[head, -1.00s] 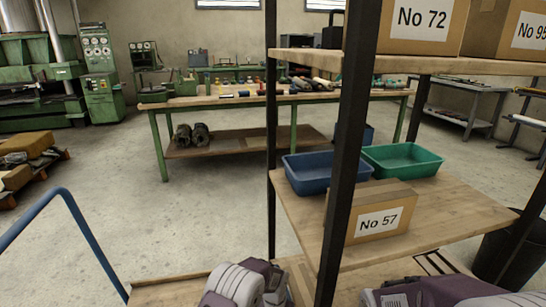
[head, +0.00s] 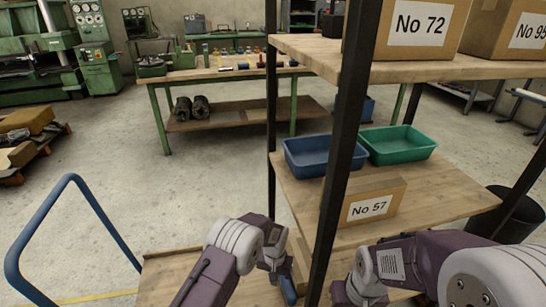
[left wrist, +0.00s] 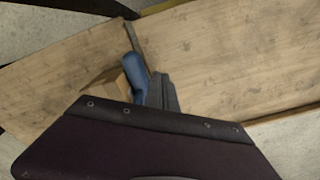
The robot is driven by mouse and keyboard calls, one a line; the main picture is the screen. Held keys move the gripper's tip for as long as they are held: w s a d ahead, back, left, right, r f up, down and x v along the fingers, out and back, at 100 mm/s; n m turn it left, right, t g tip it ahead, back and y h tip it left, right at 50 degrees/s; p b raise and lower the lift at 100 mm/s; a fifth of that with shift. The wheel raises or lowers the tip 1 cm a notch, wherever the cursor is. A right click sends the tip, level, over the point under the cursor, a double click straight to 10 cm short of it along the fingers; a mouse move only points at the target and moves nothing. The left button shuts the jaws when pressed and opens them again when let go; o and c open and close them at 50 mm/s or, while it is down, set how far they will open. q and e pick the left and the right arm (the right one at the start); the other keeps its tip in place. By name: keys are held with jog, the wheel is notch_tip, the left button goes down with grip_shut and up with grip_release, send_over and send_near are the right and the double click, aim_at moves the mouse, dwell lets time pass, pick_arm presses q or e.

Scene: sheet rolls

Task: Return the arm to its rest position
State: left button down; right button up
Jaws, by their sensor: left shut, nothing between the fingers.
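My left arm (head: 213,272) rises from the bottom of the head view, with its wrist bent down. My left gripper (head: 281,274) points down over the wooden surface (head: 168,282), left of the dark shelf post. It is shut and empty. In the left wrist view a dark grey finger (left wrist: 162,93) shows past my purple wrist housing, with a blue part beside it. I cannot tell what the blue part belongs to. My right arm (head: 425,258) comes in from the right at the bottom. Its gripper is not visible.
A dark shelf post (head: 343,150) stands close between my arms. The shelf holds a blue tray (head: 307,153), a green tray (head: 398,142) and the No 57 box (head: 370,203). A blue handle (head: 70,200) stands at left. The floor beyond is open up to a green-legged workbench (head: 160,125).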

pick_arm(q)
jog(key=shift+r, duration=0.55)
pick_arm(e)
jog(key=shift+r, duration=0.45)
pick_arm(q)
jog(key=w+a+r+n+t, duration=0.1)
jog(key=w+a+r, duration=0.2)
jog(key=r, duration=0.4)
jog(key=w+a+r+n+t, duration=0.1)
jog(key=w+a+r, duration=0.25)
jog(key=r, duration=0.25)
jog(key=s+a+r+n, duration=0.1)
jog(key=s+a+r, duration=0.5)
jog(key=a+r, duration=0.1)
jog(key=s+a+f+n+g, duration=0.1)
jog(key=s+a, duration=0.1)
jog(key=s, duration=0.8)
jog(key=s+a+f, duration=0.1)
jog(key=s+a, duration=0.2)
jog(key=s, duration=0.7)
notch_tip(320, 180, up, 22)
jog(key=p, duration=2.1)
jog(key=shift+w+p, duration=0.3)
jog(key=shift+p, duration=0.05)
pick_arm(e)
notch_tip(320, 180, up, 22)
jog(key=shift+f, duration=0.25)
